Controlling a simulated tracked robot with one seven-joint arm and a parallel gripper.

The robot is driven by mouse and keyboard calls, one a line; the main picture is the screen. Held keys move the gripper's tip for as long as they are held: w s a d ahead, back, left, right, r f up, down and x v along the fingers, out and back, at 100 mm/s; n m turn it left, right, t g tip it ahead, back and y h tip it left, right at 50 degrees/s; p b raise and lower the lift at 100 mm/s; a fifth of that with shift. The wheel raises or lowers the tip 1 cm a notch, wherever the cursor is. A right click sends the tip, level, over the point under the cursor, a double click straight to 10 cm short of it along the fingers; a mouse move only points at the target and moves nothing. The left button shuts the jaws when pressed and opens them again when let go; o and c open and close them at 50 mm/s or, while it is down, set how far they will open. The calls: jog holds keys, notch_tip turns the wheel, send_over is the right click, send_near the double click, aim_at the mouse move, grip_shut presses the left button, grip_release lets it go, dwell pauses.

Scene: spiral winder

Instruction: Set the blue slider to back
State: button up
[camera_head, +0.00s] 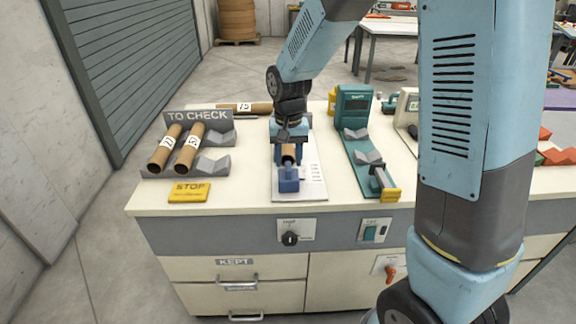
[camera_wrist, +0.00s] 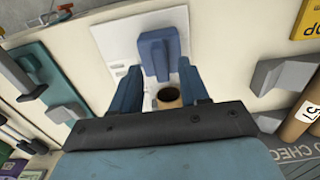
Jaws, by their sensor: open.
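The blue slider (camera_head: 289,183) is an upright blue block at the near end of a white gauge plate (camera_head: 314,184) on the bench. In the wrist view the blue slider (camera_wrist: 158,52) shows just beyond my fingertips. My gripper (camera_head: 291,155) points down over the plate, behind the slider. It is open, with its two blue fingers (camera_wrist: 160,80) apart. A short cardboard tube (camera_wrist: 168,98) shows between the fingers, with its dark open end toward the slider. The lower part of the tube is hidden by my gripper. I cannot tell whether a finger touches the slider.
A grey "TO CHECK" rack (camera_head: 218,138) with two labelled tubes stands left, and a yellow STOP sign (camera_head: 190,192) lies before it. A green device (camera_head: 362,150) stands close on the right. Another tube (camera_head: 245,107) lies behind. The bench front before the slider is clear.

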aim_at(289, 167)
notch_tip(289, 167, up, 10)
jog(key=shift+r, duration=0.15)
dwell(0.4)
jog(key=s+d+r+t, duration=0.2)
jog(key=s+d+r, duration=0.3)
jog(key=s+d, duration=0.4)
jog(key=s+d+r+t, duration=0.3)
jog(key=s+d+r, duration=0.1)
jog(key=s+d, duration=0.5)
jog(key=s, duration=0.2)
jog(key=shift+s+r+t, duration=0.3)
jog(key=shift+s+r, duration=0.05)
jog(key=shift+c, duration=0.2)
dwell(1.9)
